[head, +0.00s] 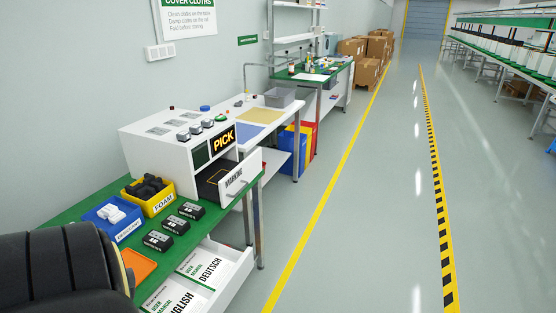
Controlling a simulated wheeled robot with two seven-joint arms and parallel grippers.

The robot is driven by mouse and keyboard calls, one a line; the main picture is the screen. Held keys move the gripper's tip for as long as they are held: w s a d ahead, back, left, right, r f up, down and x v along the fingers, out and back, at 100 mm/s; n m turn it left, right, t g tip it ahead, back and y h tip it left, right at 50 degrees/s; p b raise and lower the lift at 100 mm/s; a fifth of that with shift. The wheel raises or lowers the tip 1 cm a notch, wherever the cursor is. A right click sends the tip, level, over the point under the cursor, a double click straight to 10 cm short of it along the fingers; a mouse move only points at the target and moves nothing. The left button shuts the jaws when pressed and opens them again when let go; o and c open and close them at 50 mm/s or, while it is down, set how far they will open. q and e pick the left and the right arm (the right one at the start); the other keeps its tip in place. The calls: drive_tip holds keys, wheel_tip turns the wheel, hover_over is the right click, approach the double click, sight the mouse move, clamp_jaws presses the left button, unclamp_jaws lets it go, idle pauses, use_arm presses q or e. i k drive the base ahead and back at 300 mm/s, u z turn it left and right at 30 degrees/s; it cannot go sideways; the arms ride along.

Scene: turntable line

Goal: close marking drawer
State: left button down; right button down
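The marking drawer (240,174) has a white front lettered MARKING. It stands pulled out from the white cabinet (150,150), below the display reading PICK (222,141). Behind its front, a dark interior shows, and the full depth of the drawer cannot be seen. Neither of my grippers is in view.
Below the green bench top, a second white drawer (240,268) is open, with user manuals (203,268) inside. A yellow FOAM bin (160,206), a blue bin (122,228) and several dark devices (174,225) stand on the bench. The floor (345,220) to the right is clear.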

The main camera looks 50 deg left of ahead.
sight(221, 182)
drive_tip(key=u, duration=0.5)
drive_tip(key=i, duration=1.65)
drive_tip(key=u, duration=1.95)
drive_tip(key=i, duration=0.75)
drive_tip(key=u, duration=0.7)
